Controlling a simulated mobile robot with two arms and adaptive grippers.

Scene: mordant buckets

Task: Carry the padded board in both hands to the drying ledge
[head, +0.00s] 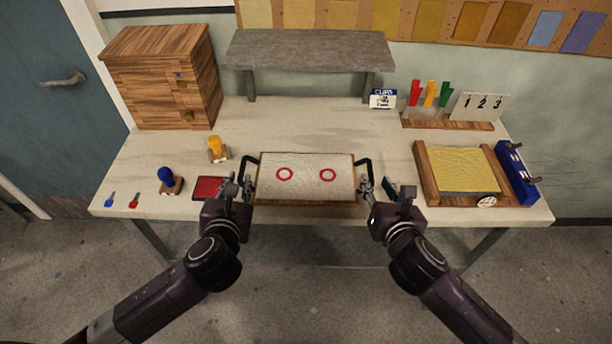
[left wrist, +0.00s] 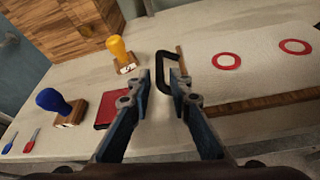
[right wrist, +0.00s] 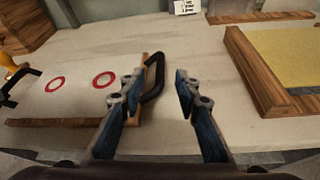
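The padded board (head: 306,192) lies on the table at the front middle, with a pale cloth top, two red rings and a wooden edge. It has a black handle at each end. My left gripper (head: 237,187) is open at the left handle (left wrist: 162,70), which shows between and just beyond its fingers. My right gripper (head: 377,188) is open at the right handle (right wrist: 155,78), which shows between its fingers, nearer the left one. Neither gripper is closed on a handle. The grey ledge (head: 310,50) stands on legs at the back, its top bare.
A wooden drawer cabinet (head: 160,75) stands at the back left. Yellow (head: 215,146) and blue (head: 167,176) stamps and a red pad (head: 208,188) are at the left. A wood-framed yellow tray (head: 465,170) is at the right. The table between board and ledge is clear.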

